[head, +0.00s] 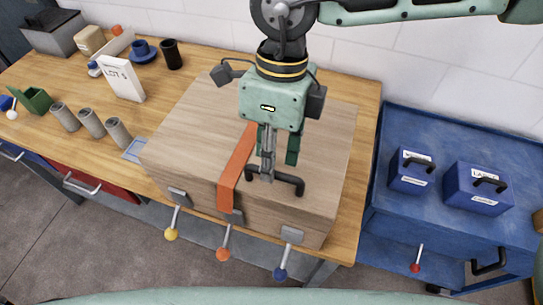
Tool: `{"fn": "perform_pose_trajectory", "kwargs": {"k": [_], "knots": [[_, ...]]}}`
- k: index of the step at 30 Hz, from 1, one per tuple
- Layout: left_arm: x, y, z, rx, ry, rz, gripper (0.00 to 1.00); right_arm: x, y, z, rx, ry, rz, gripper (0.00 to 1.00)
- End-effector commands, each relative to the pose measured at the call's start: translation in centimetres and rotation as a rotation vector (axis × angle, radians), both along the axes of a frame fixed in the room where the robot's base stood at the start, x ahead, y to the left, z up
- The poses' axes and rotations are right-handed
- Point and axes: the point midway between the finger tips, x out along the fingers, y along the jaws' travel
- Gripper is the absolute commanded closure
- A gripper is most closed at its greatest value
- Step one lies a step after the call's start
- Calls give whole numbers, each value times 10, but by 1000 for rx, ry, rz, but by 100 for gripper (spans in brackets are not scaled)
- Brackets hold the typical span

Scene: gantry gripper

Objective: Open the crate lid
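The wooden crate (321,150) stands on the workbench with its lid down. A black bar handle (290,185) sits on the lid near the front. An orange strap (238,168) runs across the lid and down the front. Levers with yellow (171,234), orange (223,254) and blue (280,274) balls hang from metal plates on the crate front. My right gripper (279,173) points down over the handle, its fingers apart. One finger overlaps the handle's left part in the picture; contact cannot be told. My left gripper is not in view.
Left of the crate, the wooden bench (190,90) holds several grey cylinders (92,123), a white block (122,80), cups and a green box (36,99). A blue cabinet (400,235) on the right carries two blue boxes (478,188) and a red-ball lever (415,267).

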Motion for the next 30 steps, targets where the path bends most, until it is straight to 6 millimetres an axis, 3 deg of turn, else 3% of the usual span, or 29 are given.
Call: {"fn": "perform_pose_trajectory", "kwargs": {"k": [6,14,24,30], "knots": [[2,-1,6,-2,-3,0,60,-3,1,-16,0,1,0,70],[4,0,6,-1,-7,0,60,-3,1,-17,1,0,0,71],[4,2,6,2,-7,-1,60,-3,1,-17,1,0,1,100],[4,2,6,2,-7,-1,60,-3,1,-17,2,-1,2,100]]}}
